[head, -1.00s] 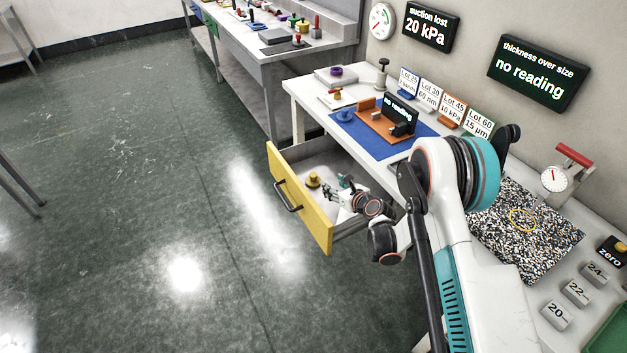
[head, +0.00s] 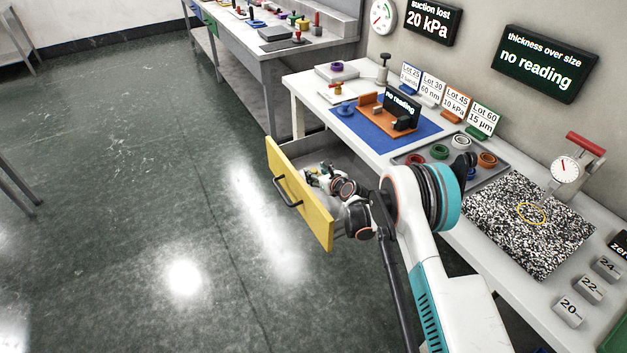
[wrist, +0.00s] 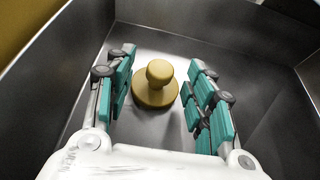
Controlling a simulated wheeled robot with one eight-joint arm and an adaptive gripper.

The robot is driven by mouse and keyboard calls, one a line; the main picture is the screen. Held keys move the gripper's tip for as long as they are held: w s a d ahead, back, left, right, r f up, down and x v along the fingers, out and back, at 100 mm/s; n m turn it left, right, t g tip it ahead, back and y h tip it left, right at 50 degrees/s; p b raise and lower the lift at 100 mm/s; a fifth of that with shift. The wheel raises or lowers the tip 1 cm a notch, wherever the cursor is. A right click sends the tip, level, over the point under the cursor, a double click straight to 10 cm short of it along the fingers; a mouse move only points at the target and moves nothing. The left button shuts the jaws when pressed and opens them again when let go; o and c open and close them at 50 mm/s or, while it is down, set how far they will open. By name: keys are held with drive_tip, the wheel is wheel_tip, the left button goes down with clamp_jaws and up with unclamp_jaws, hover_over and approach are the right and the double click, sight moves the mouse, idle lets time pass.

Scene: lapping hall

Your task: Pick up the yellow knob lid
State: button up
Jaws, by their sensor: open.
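The yellow knob lid (wrist: 157,90) stands upright on the floor of the open drawer, with its round knob on top, in the wrist view. My gripper (wrist: 160,88) is open, with its teal finger pads on the left and right of the lid and gaps on both sides. In the head view my gripper (head: 318,174) is down inside the yellow-fronted drawer (head: 293,204). The lid is hidden there behind my gripper and arm.
The drawer's grey walls (wrist: 65,70) stand close around my gripper. Above the drawer, the bench holds a blue mat (head: 365,140), a tray of coloured rings (head: 412,161) and a speckled plate (head: 500,225). The floor to the left is clear.

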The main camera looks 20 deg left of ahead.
drive_tip(key=shift+x, duration=0.8)
drive_tip(key=shift+r, duration=0.1)
drive_tip(key=shift+c, duration=0.5)
clamp_jaws()
drive_tip(key=shift+r, duration=0.1)
